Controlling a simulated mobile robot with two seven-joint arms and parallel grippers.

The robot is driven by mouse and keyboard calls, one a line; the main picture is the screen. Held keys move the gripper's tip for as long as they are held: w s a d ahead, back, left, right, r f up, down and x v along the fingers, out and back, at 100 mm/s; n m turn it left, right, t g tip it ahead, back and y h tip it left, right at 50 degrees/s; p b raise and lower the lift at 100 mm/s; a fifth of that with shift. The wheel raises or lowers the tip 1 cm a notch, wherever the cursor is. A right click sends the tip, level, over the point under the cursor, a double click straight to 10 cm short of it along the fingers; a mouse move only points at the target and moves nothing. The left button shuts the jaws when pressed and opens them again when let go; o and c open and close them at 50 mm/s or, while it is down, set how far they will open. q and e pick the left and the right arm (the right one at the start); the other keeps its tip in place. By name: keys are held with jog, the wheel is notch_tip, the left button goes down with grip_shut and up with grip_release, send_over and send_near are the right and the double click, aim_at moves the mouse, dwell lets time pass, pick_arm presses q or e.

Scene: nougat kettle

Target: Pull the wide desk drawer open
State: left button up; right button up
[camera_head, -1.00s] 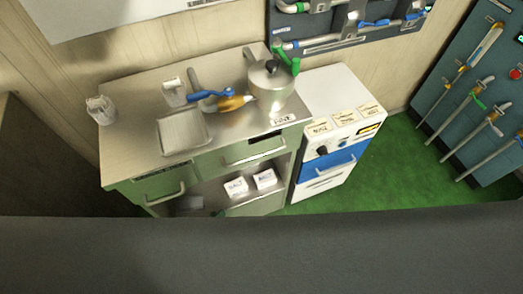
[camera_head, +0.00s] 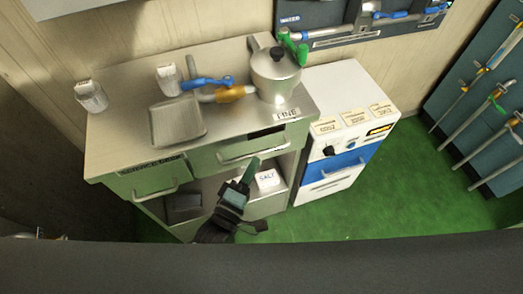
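The desk (camera_head: 120,130) is pale green with a metal top. Its wide drawer (camera_head: 215,158) is at the right under the top, with a pale bar handle (camera_head: 240,153) and a dark strip at its upper right. The drawer looks closed. A narrower drawer (camera_head: 135,180) with its own handle is to its left. My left gripper (camera_head: 252,168) is in front of the desk, its fingertip end just below the wide drawer's handle. I cannot tell whether it touches the handle or how far its fingers are apart. My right gripper is not in view.
A kettle (camera_head: 276,78), a tray (camera_head: 176,122), a blue-handled tool (camera_head: 206,83) and small containers stand on the desk top. A box marked SALT (camera_head: 268,178) is on the shelf below. A white and blue cabinet (camera_head: 340,165) stands close at right. Green floor (camera_head: 400,190) is clear.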

aim_at(261, 153)
pick_arm(q)
jog(key=shift+x, duration=2.7)
jog(key=shift+s, duration=0.1)
jog(key=shift+c, duration=0.3)
grip_shut()
